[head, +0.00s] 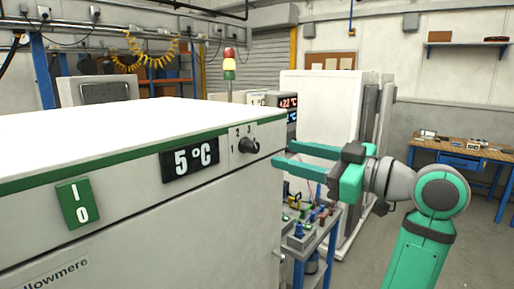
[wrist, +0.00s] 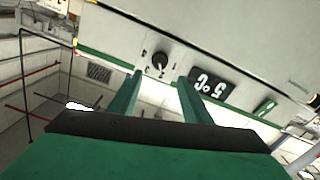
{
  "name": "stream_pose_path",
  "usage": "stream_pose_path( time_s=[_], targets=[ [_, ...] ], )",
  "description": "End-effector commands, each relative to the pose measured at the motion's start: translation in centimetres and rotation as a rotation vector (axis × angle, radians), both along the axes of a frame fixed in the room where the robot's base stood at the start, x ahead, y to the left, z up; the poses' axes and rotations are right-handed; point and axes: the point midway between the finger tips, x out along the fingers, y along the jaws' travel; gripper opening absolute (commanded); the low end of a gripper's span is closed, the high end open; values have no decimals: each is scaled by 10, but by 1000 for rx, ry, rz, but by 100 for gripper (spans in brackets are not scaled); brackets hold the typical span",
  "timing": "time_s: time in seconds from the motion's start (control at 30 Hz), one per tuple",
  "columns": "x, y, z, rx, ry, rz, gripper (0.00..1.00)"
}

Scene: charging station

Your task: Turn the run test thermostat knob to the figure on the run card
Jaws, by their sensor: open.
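The black thermostat knob (head: 249,145) is on a pale dial plate with small figures, at the right end of the white cabinet's front. The dial figures are too small to read surely. My gripper (head: 276,155) is open and empty, its two green fingers pointing left at the knob, apart from it. In the wrist view the knob (wrist: 159,60) shows between and beyond the fingertips, with the display (wrist: 210,85) beside it. I cannot make out a run card.
A green I/O switch (head: 78,203) is on the cabinet (head: 160,235) at left. Behind stand a display reading about +22 °C (head: 288,102) and a tall white cabinet (head: 318,110). A blue-legged cart (head: 303,242) with small items stands below my gripper. A workbench (head: 460,152) is at far right.

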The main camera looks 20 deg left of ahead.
Motion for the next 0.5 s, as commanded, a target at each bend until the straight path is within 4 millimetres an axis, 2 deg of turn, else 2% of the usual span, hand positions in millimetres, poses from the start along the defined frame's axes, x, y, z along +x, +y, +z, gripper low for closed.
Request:
stream_pose_path(
  time_s=[0.3, 0.5],
  targets=[
    [18, 52, 0, 0, 0, 3, 44],
    [28, 80, 0, 1, 1, 3, 44]
  ],
)
